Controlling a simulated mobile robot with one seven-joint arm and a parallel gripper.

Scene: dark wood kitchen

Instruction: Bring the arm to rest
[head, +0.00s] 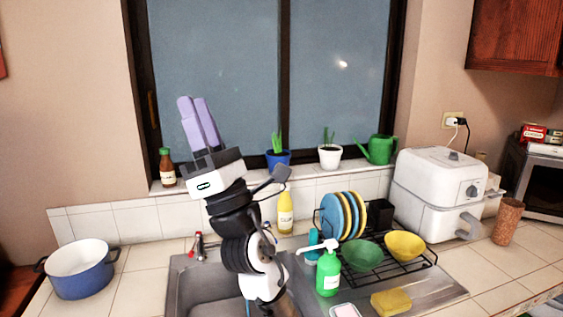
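My arm rises over the sink in the middle of the head view. My gripper (194,102) points up in front of the window, with its two lavender fingers side by side and nothing visible between them. The fingers look shut. The gripper appears well above the counter and holds nothing that I can see.
A blue pot (82,278) stands at left. The sink (195,283) is below my arm. A green soap dispenser (328,272), dish rack (400,262) with plates and bowls, and a white air fryer (440,195) stand at right.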

